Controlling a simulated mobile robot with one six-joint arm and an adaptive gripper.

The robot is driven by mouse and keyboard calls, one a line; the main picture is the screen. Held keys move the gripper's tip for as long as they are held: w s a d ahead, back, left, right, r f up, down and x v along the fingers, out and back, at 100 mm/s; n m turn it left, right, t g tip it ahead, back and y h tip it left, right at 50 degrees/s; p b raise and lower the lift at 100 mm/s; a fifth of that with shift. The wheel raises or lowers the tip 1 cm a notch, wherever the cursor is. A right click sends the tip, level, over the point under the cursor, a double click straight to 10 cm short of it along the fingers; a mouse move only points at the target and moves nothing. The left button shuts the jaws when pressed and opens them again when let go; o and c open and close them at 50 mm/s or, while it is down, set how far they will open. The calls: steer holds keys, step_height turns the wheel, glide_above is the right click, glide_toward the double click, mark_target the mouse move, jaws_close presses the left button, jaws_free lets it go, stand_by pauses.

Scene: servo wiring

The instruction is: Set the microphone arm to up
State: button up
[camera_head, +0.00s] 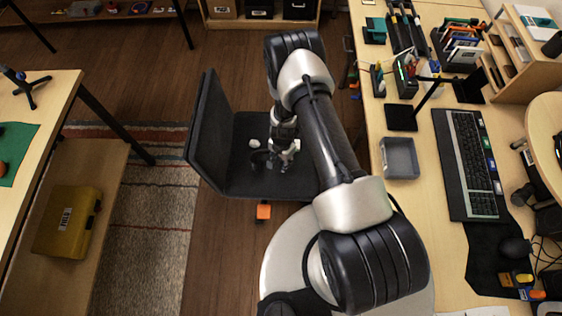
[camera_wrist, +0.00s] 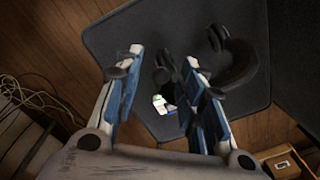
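A black headset (camera_wrist: 238,68) lies on the dark chair seat (camera_wrist: 120,30) in the wrist view, with a curved band and a round ear cup to the right of my gripper. Another dark part of it shows between the fingers. I cannot tell which part is the microphone arm or how it is set. My gripper (camera_wrist: 163,58) is open, its two blue-padded fingers apart on either side of that dark part; I cannot tell if they touch it. In the head view my gripper (camera_head: 283,158) is low over the chair seat, largely hiding the headset.
The chair's backrest (camera_head: 207,130) rises to the left of my gripper. A desk (camera_head: 400,165) with a keyboard (camera_head: 465,160) stands at right. An orange block (camera_head: 263,211) is near the chair's front edge. A small white-and-green item (camera_wrist: 162,103) lies beyond the fingers.

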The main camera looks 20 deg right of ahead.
steer(key=shift+f, duration=0.1)
jaws_close()
stand_by(0.5)
stand_by(0.3)
